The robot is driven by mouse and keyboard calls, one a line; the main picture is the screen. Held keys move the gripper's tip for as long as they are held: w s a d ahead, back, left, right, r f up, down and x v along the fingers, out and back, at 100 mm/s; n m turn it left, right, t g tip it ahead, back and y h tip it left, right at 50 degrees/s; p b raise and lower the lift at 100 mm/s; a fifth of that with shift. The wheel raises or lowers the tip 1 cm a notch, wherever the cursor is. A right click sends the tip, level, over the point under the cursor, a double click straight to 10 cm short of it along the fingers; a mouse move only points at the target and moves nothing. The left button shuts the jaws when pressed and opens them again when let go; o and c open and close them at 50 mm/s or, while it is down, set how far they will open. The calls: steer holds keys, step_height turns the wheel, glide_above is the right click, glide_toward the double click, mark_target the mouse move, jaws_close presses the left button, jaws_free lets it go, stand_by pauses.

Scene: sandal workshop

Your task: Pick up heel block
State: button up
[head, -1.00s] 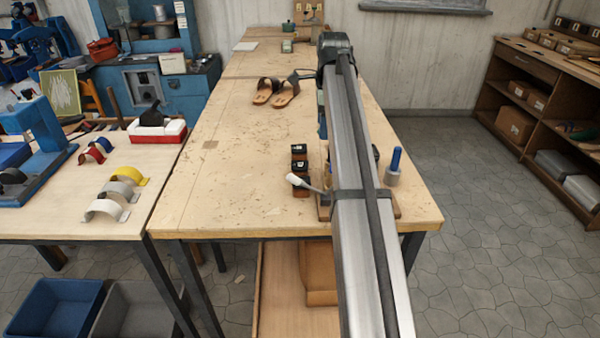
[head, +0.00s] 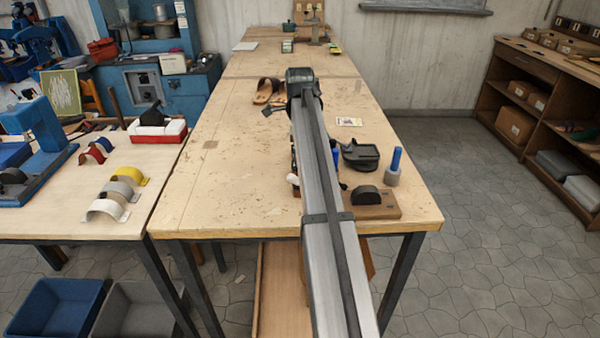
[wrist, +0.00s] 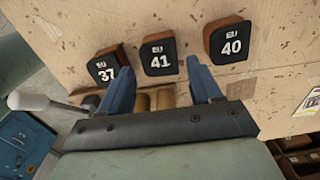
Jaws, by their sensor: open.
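In the wrist view several blocks with black tops and brown sides lie in a row on the worn tabletop: heel block 37 (wrist: 106,66), heel block 41 (wrist: 159,56) and heel block 40 (wrist: 229,42). My gripper (wrist: 160,69) is open, with its blue fingers apart and nothing held. Its fingertips appear just short of the row, with block 41 between and beyond them. Block 37 is left of the left finger, and block 40 is right of the right finger. In the head view my arm hides most of the row and the fingers.
A white-ended tool (wrist: 30,101) lies left of my gripper, with tan cylinders (wrist: 155,99) behind the fingers. In the head view, a black dish (head: 360,156), a wooden board (head: 385,212) and a blue-handled tool (head: 393,168) stand right of my arm. Sandals (head: 266,91) lie farther back.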

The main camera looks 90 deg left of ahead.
steer(key=shift+f, duration=2.75)
steer(key=shift+c, duration=0.2)
steer(key=c, duration=0.7)
steer(key=shift+r, duration=0.1)
